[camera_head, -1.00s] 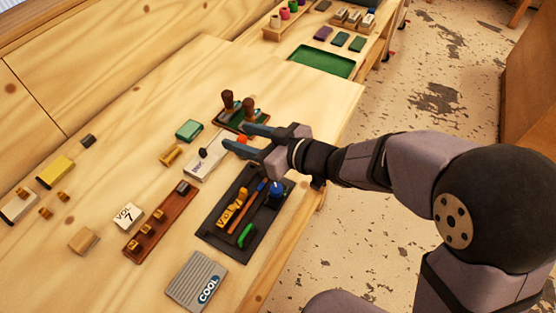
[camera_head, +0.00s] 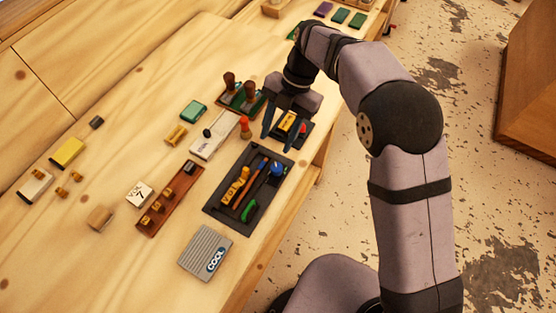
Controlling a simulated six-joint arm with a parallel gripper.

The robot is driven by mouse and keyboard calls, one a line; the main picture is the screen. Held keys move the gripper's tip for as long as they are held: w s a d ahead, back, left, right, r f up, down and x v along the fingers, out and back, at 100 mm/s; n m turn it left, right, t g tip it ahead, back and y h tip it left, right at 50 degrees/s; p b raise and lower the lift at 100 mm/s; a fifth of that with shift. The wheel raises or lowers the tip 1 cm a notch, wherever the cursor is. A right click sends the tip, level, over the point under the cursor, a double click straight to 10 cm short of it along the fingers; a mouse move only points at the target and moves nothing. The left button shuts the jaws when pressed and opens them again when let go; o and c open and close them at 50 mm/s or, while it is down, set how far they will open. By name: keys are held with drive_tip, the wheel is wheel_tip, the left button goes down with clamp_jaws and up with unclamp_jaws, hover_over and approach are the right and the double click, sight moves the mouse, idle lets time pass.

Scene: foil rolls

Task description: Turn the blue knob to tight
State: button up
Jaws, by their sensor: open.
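A round blue knob-like piece (camera_head: 277,169) sits at the right end of the black tray (camera_head: 222,211). Any tight mark on it is too small to make out. My gripper (camera_head: 279,141) points down with its two blue-grey fingers spread. It is open and empty, just above the blue piece in the picture. A small dark tray with a yellow block (camera_head: 287,122) shows between and behind the fingers. I cannot tell how high the fingertips are above it.
The black tray also holds a yellow tool (camera_head: 236,186), an orange stick and a green piece (camera_head: 249,210). A white labelled plate (camera_head: 206,146) and an orange-red peg (camera_head: 245,125) stand to the left. A grey COOL box (camera_head: 200,249) lies in front. The table's right edge is near.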

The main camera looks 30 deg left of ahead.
sight(277, 166)
drive_tip(key=shift+h, duration=0.5)
drive_tip(key=shift+s+d+f+p, duration=0.3)
drive_tip(key=shift+s+f+p, duration=0.25)
drive_tip(key=shift+f, duration=0.6)
drive_tip(key=shift+s+d+f+p, duration=0.4)
drive_tip(key=shift+s+f, duration=0.2)
drive_tip(key=shift+f, duration=0.5)
drive_tip(key=shift+s+d+f+p, duration=0.25)
drive_tip(key=shift+s+f+p, duration=0.3)
drive_tip(key=shift+f, duration=0.6)
drive_tip(key=c, duration=1)
